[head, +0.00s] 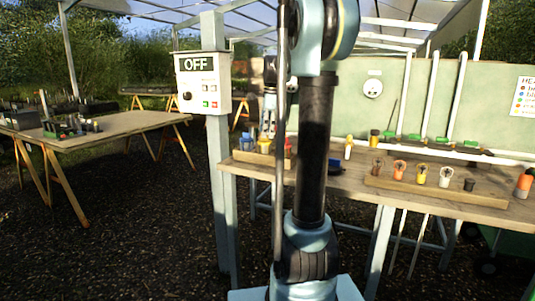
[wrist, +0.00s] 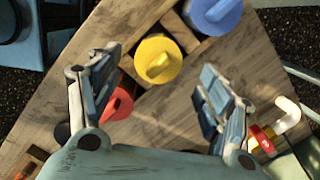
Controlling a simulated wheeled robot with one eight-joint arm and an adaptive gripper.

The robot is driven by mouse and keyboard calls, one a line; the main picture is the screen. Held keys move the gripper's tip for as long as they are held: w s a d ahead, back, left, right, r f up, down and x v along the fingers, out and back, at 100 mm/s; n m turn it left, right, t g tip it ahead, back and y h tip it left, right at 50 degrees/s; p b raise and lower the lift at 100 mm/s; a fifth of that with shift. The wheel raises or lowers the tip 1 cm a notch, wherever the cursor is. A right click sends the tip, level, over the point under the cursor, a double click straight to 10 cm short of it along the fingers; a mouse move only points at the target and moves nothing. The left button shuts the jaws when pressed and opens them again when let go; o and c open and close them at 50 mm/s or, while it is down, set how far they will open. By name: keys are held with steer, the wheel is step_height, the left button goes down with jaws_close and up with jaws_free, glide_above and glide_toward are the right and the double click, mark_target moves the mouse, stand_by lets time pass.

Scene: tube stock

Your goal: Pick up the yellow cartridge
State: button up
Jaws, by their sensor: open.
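The yellow cartridge (wrist: 157,58) has a round yellow top and sits in a wooden rack on the bench, between a blue cartridge (wrist: 214,14) and a red one (wrist: 117,104). In the head view the yellow cartridge (head: 264,145) stands near the bench's left end. My gripper (wrist: 160,68) is open and empty, its two fingers apart on either side of the yellow top in the picture. I cannot tell the height gap between them. The left finger partly covers the red cartridge. In the head view my arm hides part of the bench.
A white post with an OFF switch box (head: 203,83) stands at the bench's left end. A yellow-red item with a white hook (wrist: 262,140) lies right of my right finger.

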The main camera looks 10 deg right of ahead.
mark_target(265, 141)
steer(key=shift+s+a+f, duration=0.1)
steer(key=shift+a+f, duration=0.1)
steer(key=shift+f, duration=1.1)
steer(key=shift+s+a+f, duration=0.1)
steer(key=shift+a+f, duration=0.1)
steer(key=shift+f, duration=1.1)
steer(key=c, duration=1.1)
